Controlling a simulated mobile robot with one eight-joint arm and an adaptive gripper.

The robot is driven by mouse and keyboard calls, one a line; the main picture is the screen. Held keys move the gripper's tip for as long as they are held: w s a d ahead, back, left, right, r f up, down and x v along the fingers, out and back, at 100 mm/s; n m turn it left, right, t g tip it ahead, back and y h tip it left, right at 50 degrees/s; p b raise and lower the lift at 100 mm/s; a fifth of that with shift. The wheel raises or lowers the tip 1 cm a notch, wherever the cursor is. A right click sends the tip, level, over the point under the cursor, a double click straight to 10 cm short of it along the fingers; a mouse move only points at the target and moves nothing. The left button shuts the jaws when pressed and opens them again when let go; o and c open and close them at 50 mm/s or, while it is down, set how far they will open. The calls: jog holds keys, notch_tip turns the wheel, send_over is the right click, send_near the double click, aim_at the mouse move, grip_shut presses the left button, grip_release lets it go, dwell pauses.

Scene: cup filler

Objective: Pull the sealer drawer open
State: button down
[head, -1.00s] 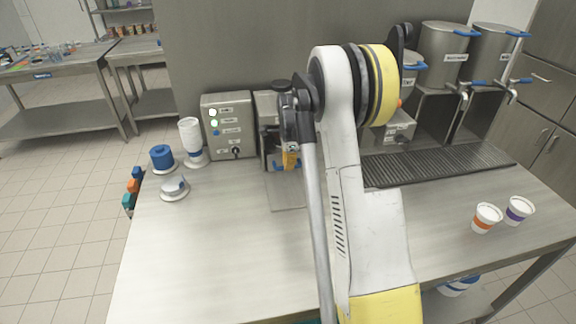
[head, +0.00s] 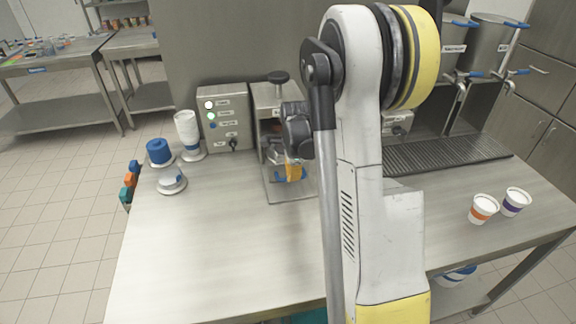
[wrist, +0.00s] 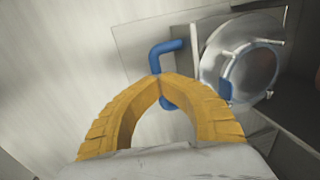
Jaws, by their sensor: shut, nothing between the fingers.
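The sealer (head: 278,100) is a grey metal box with a black knob on top, standing at the back of the table, partly hidden by my arm. My gripper (head: 293,172) is low at its front. In the wrist view, my yellow gripper (wrist: 160,80) has its fingertips together, with nothing between them. The blue drawer handle (wrist: 165,48) is right at the fingertips and shows above them and inside the finger loop; I cannot tell whether they touch. The sealer drawer (wrist: 197,58) has a pale front edge, with a round metal ring (wrist: 250,66) behind it.
A control box (head: 222,118) with lit lamps stands left of the sealer. A white-and-blue stack (head: 187,130) and a blue round part (head: 159,150) are farther left. The front-left table (head: 210,250) is clear.

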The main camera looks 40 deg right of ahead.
jog(key=shift+s+a, duration=0.4)
jog(key=shift+s, duration=0.45)
jog(key=shift+s+a, duration=0.45)
jog(key=shift+s, duration=0.35)
jog(key=shift+s+a, duration=0.4)
jog(key=shift+s, duration=0.45)
jog(key=c, duration=1.8)
grip_release()
jog(key=shift+o, duration=0.2)
jog(key=shift+r, duration=0.1)
notch_tip(320, 180, up, 12)
jog(key=s, duration=0.1)
jog(key=shift+s+a+f, duration=0.2)
jog(key=shift+s+a, duration=0.2)
jog(key=shift+a, duration=0.05)
jog(key=shift+a, duration=0.1)
